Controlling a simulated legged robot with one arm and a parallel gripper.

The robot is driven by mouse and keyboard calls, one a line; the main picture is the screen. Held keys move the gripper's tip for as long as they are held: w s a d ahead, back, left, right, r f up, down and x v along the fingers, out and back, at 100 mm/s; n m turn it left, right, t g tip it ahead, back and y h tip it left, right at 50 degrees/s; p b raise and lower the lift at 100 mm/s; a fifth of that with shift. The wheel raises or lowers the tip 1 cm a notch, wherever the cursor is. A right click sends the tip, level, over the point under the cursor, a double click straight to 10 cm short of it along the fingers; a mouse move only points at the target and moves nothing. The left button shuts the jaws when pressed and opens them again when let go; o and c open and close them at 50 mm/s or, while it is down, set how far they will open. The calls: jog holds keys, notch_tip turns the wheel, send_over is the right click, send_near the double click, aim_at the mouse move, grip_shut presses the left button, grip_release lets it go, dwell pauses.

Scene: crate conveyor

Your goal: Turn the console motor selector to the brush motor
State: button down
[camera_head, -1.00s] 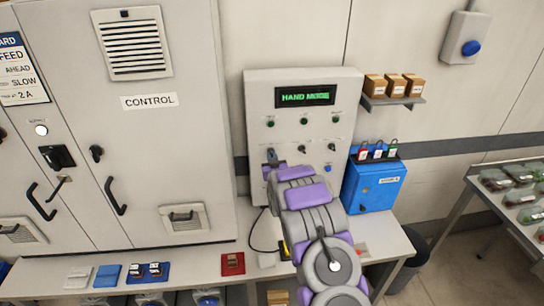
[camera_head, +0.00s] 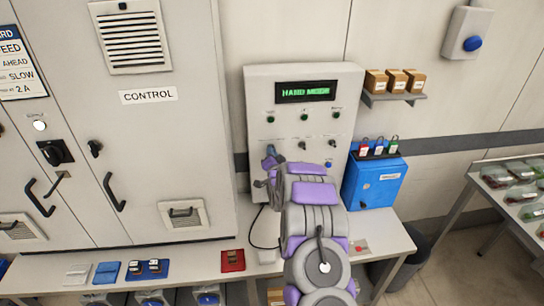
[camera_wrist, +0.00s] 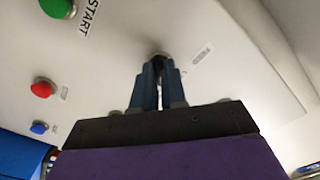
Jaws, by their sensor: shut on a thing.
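The console (camera_head: 258,100) is a pale upright panel with a lit green HAND MODE display (camera_head: 306,92). Below are a row of green lamps and a row of dark selectors, including a middle one (camera_head: 303,145) and a right one (camera_head: 332,143). My gripper (camera_head: 270,152) is at the left end of the selector row. In the wrist view its blue fingers (camera_wrist: 159,75) are shut on a small dark selector knob (camera_wrist: 158,57). The label beside it (camera_wrist: 203,56) is too blurred to read. The fingers hide most of the knob, so its pointing direction cannot be told.
In the wrist view a green START button (camera_wrist: 57,6), a red button (camera_wrist: 43,88) and a blue button (camera_wrist: 39,127) lie left of my fingers. A blue box (camera_head: 372,184) with padlocks stands right of the console. A grey control cabinet (camera_head: 150,125) stands left.

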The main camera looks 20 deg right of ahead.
jog(key=shift+a+f+m, duration=0.1)
jog(key=shift+f+m, duration=0.2)
jog(key=shift+m, duration=0.3)
jog(key=c, duration=1.5)
grip_release()
jog(key=shift+w, duration=0.1)
jog(key=o, duration=0.3)
jog(key=shift+r, duration=0.2)
jog(key=v, duration=1.7)
jog(key=shift+p, duration=0.3)
